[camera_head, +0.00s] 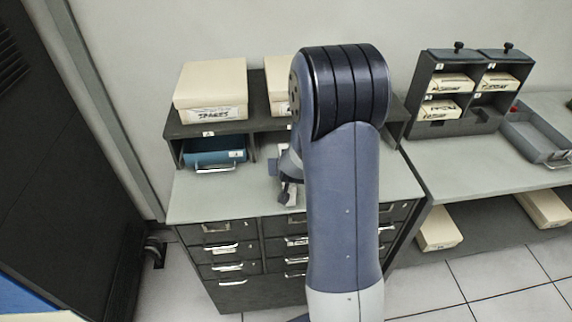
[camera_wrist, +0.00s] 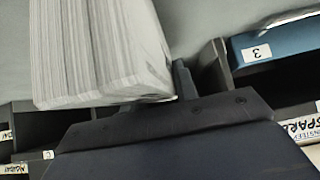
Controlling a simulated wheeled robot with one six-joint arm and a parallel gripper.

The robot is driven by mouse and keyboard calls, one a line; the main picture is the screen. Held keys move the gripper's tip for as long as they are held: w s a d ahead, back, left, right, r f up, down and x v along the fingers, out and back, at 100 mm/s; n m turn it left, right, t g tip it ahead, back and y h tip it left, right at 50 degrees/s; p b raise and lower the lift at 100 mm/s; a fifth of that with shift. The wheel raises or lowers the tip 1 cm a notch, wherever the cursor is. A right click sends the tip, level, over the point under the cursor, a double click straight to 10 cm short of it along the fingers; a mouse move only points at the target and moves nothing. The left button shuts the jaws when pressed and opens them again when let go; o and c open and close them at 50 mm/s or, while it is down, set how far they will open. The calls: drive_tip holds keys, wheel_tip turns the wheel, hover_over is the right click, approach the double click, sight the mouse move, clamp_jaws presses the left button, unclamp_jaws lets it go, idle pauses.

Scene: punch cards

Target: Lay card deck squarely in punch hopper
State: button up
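The card deck (camera_wrist: 95,45) is a thick pale stack that fills the upper left of the wrist view, very close to the camera. My gripper (camera_wrist: 145,98) is shut on it. One dark finger shows at the deck's right edge; the other is hidden behind the deck. In the head view my gripper (camera_head: 287,190) is small and mostly hidden by my arm, low over the grey cabinet top (camera_head: 225,195) in front of the shelf unit. I cannot pick out a punch hopper in either view.
A box marked SPARES (camera_head: 211,88) sits on the shelf unit, with a blue tray (camera_head: 214,152) in the cubby below. A compartment rack (camera_head: 430,128) with labelled decks and a grey open tray (camera_head: 535,135) stand on the right bench. The cabinet top's left part is clear.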

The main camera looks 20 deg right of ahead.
drive_tip(key=o, duration=0.4)
drive_tip(key=shift+r, duration=0.15)
